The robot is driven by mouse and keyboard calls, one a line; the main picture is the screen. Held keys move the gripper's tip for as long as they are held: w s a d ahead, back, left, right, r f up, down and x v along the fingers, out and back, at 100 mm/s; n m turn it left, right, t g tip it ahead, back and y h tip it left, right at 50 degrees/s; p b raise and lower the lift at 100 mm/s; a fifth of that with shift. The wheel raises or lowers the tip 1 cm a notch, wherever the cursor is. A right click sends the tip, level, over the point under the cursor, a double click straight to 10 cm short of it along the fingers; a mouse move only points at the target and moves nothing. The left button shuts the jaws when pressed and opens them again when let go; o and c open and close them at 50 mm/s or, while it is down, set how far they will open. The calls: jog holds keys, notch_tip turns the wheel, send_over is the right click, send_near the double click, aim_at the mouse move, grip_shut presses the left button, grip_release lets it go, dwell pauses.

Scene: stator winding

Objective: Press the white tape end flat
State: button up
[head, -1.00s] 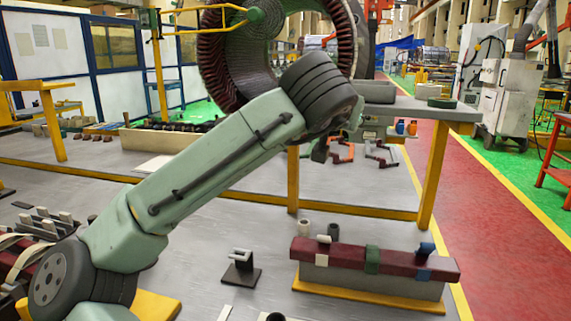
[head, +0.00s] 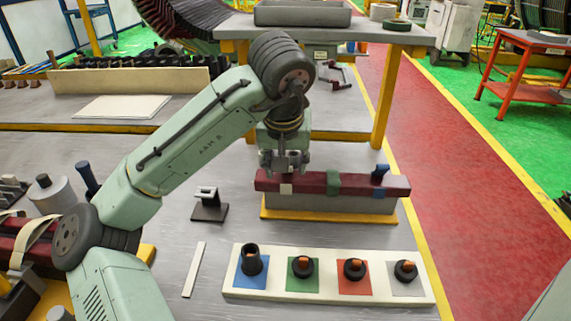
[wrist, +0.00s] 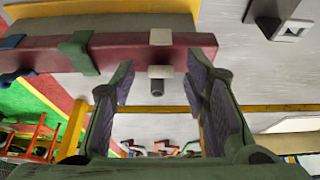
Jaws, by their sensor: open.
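A dark red wrapped bar (head: 308,184) lies on a grey block with a yellow base. White tape (head: 286,189) crosses its left part. In the wrist view, the white tape (wrist: 161,37) shows on the bar's face, with a pale tape end (wrist: 161,72) at the bar's edge. A short dark cylinder (wrist: 157,88) shows beside that end; I cannot tell whether they touch. My gripper (head: 284,166) points down just over the bar at the white tape. In the wrist view my gripper (wrist: 162,76) is open, its fingers either side of the tape end, nothing held.
Green tape (head: 333,183) and blue tape (head: 379,190), with a raised blue piece (head: 380,171), are farther right on the bar. A small dark stand (head: 208,206) is left of it. A pale board (head: 330,283) with coloured squares lies in front.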

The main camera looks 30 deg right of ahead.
jog(key=shift+x, duration=1)
grip_shut()
